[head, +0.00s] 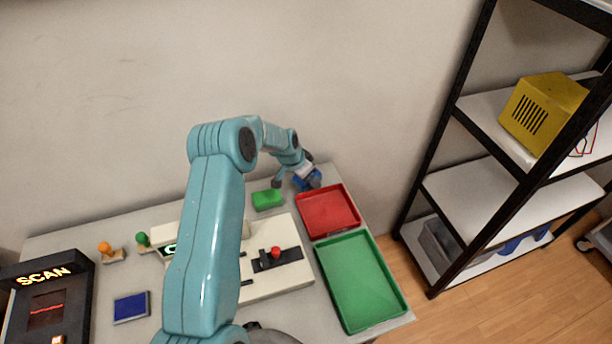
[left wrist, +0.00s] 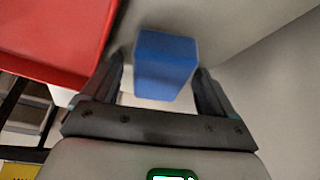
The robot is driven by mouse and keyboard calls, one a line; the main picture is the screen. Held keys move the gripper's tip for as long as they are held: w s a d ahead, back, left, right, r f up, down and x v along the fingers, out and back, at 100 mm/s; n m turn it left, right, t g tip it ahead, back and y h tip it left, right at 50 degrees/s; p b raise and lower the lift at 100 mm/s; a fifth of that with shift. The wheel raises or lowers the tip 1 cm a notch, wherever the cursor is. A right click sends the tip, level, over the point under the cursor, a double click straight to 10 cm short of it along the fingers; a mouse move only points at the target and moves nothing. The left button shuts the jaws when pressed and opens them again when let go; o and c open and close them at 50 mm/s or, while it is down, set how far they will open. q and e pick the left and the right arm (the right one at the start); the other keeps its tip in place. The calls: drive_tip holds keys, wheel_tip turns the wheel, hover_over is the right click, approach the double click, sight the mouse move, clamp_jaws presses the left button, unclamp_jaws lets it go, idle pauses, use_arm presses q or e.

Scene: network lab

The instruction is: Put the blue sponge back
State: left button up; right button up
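The blue sponge (head: 313,182) is at the far edge of the grey table, just behind the red tray (head: 340,210). It is partly hidden by my left gripper (head: 296,181), which reaches down over it. In the left wrist view the blue sponge (left wrist: 166,65) lies between the fingertips of my left gripper (left wrist: 160,80). The fingers are spread, with a gap on the left side of the sponge; the right finger is close to or touching it. The red tray also shows in the left wrist view (left wrist: 55,35). My right gripper is not in view.
A green sponge (head: 268,199) lies left of the gripper. A green tray (head: 360,280) sits in front of the red one. A white device with a red-knobbed lever (head: 276,254), a blue pad (head: 131,307), stamps and a scanner (head: 47,300) occupy the table. A shelf rack (head: 470,200) stands right.

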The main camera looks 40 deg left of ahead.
use_arm(q)
drive_tip(key=shift+r, duration=0.15)
drive_tip(key=shift+r+p, duration=0.2)
drive_tip(key=shift+p, duration=0.15)
drive_tip(key=p+v, duration=0.4)
drive_tip(key=v, duration=0.7)
drive_tip(key=shift+s+r, duration=0.2)
drive_tip(key=shift+r, duration=0.15)
drive_tip(key=shift+w, duration=0.1)
drive_tip(key=shift+d, duration=0.1)
